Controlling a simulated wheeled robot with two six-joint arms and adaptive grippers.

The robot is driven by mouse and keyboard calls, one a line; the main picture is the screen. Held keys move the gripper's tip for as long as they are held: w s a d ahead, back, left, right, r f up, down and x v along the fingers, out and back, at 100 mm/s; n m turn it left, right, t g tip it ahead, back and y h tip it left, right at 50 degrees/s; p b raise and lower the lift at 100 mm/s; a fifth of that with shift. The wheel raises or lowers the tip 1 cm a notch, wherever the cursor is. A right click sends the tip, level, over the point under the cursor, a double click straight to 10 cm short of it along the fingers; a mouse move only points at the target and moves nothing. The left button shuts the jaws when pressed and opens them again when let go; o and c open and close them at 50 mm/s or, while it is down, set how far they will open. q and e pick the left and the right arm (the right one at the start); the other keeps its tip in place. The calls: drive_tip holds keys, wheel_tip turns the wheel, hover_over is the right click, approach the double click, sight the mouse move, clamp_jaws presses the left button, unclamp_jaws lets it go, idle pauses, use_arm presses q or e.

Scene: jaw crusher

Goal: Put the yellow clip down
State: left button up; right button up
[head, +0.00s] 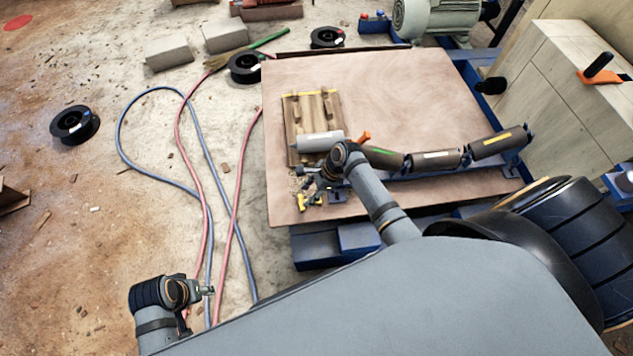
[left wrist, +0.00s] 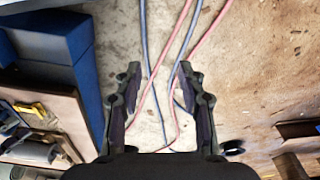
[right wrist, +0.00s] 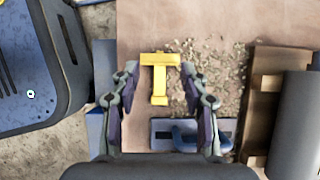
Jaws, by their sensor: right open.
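The yellow clip (right wrist: 158,78) is a T-shaped piece lying on the brown board (right wrist: 140,25), beside a scatter of chips or gravel. In the right wrist view it sits between and a little beyond the fingertips of my right gripper (right wrist: 160,82), which is open with nothing held. In the head view the clip (head: 301,203) shows just left of my right gripper (head: 312,185), near the board's lower left corner. My left gripper (left wrist: 152,82) is open and empty over the concrete floor with hoses. It also shows at the lower left in the head view (head: 207,291).
A wooden pallet (head: 291,118) with a grey cylinder (head: 319,141) lies beside my right gripper. Several dark rollers (head: 437,159) line the board's right side. A blue clamp (right wrist: 186,138) lies below the clip. Red and blue hoses (head: 122,125) cross the floor. The board's upper middle is clear.

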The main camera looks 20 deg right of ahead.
use_arm(q)
drive_tip(key=s+a+f+p, duration=0.2)
drive_tip(key=a+f+p, duration=0.1)
drive_tip(key=f, duration=0.9)
drive_tip(key=shift+f+y+p, duration=0.3)
drive_tip(key=shift+p, duration=0.1)
use_arm(e)
drive_tip(key=v, duration=1)
drive_tip(key=shift+r, duration=0.2)
use_arm(q)
drive_tip(key=shift+a, duration=0.1)
use_arm(e)
drive_tip(key=shift+d, duration=0.1)
